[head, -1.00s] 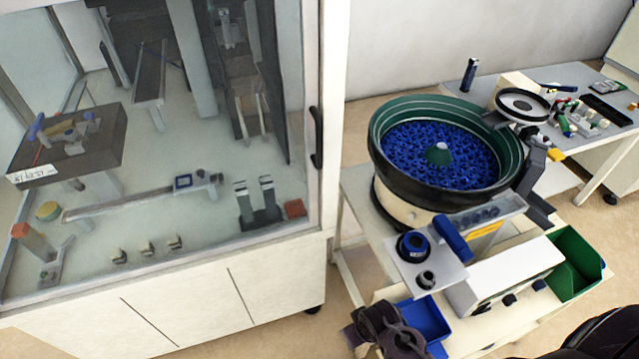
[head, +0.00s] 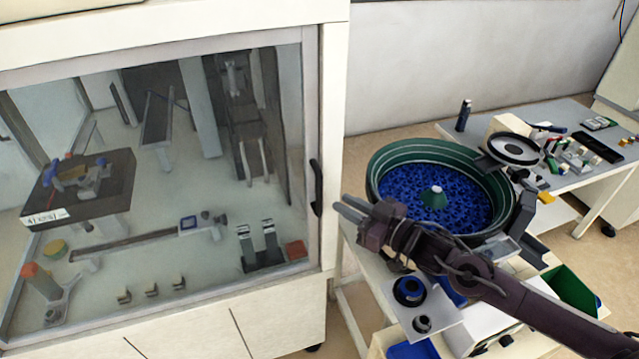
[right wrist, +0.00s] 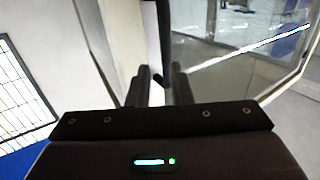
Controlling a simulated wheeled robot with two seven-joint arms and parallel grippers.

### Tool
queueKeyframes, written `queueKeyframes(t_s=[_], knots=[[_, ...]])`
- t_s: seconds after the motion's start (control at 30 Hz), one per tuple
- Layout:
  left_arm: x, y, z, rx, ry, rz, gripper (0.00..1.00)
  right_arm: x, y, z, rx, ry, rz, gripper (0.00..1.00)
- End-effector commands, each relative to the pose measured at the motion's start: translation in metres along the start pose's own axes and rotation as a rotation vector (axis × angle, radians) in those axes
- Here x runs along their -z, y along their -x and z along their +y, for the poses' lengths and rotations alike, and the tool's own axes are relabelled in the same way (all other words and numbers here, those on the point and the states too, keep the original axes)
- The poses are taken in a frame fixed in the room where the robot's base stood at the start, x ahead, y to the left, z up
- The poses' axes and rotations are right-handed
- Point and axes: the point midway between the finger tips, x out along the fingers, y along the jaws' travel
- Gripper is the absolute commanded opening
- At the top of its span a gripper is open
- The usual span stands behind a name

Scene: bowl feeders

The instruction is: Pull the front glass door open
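The front glass door (head: 215,262) of the white cabinet is shut in the head view. Its black vertical handle (head: 317,188) is on the right edge of the door. My right gripper (head: 341,205) reaches in from the right, with its fingertips just right of the handle's lower part. In the right wrist view the handle (right wrist: 164,40) runs down ahead, in line with the gap between the two parted fingers (right wrist: 160,88). The fingers are open; I cannot tell whether they touch the handle. My left gripper is out of view.
A green-rimmed bowl feeder (head: 385,170) full of blue parts stands right of the cabinet, behind my right arm. A green bin (head: 572,290) and a blue bin (head: 415,349) are nearby. A table (head: 572,182) with small parts stands at the back right.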

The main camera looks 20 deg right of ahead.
Motion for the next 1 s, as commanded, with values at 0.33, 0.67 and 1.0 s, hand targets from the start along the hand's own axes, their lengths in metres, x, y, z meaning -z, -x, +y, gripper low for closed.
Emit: queueKeyframes(t_s=[0.33, 0.67, 1.0], knots=[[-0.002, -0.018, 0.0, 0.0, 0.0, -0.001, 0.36, 0.011, -0.02, -0.003, 0.063, -0.002, 0.039, 0.19], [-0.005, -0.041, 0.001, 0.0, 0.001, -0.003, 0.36, 0.014, -0.061, -0.005, 0.061, -0.002, 0.037, 0.19], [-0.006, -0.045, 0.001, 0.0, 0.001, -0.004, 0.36, 0.016, -0.077, -0.007, 0.061, -0.001, 0.033, 0.19]])
